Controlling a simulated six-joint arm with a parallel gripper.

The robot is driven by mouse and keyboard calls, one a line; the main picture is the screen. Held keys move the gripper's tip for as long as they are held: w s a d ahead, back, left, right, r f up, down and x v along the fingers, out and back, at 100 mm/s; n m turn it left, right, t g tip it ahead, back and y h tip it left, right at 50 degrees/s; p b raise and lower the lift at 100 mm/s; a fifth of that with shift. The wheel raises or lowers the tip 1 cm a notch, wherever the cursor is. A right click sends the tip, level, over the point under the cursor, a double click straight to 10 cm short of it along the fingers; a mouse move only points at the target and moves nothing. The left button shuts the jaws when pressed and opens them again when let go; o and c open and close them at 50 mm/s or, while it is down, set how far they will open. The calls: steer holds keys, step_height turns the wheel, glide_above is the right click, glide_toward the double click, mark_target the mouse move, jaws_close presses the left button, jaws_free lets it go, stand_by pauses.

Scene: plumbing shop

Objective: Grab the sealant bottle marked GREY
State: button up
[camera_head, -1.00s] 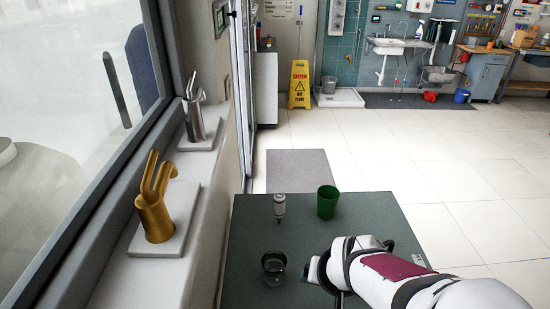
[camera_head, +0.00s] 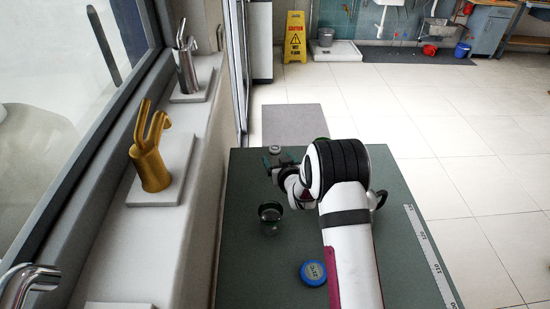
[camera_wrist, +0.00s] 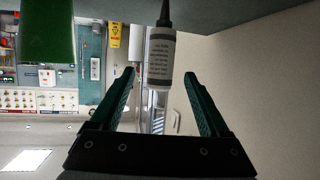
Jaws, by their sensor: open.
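A small grey-white bottle (camera_wrist: 160,58) with a dark nozzle shows in the upside-down wrist view. Its nozzle end is toward the table, and its label print is too small to read. In the head view only the top of the bottle (camera_head: 274,149) shows, at the table's far left, just beyond my gripper (camera_head: 272,163). In the wrist view my gripper (camera_wrist: 160,76) is open. Its green fingertips are either side of the bottle's lower picture end, with gaps on both sides. I cannot tell how deep the bottle is between them.
A green cup (camera_wrist: 46,32) stands beside the bottle; my arm mostly hides it in the head view. A ruler strip (camera_head: 430,260) lies along the right edge.

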mark_target(276, 157)
steer(key=x, duration=0.4)
steer(key=shift+w+f, duration=0.1)
steer(key=shift+w, duration=0.05)
jaws_close()
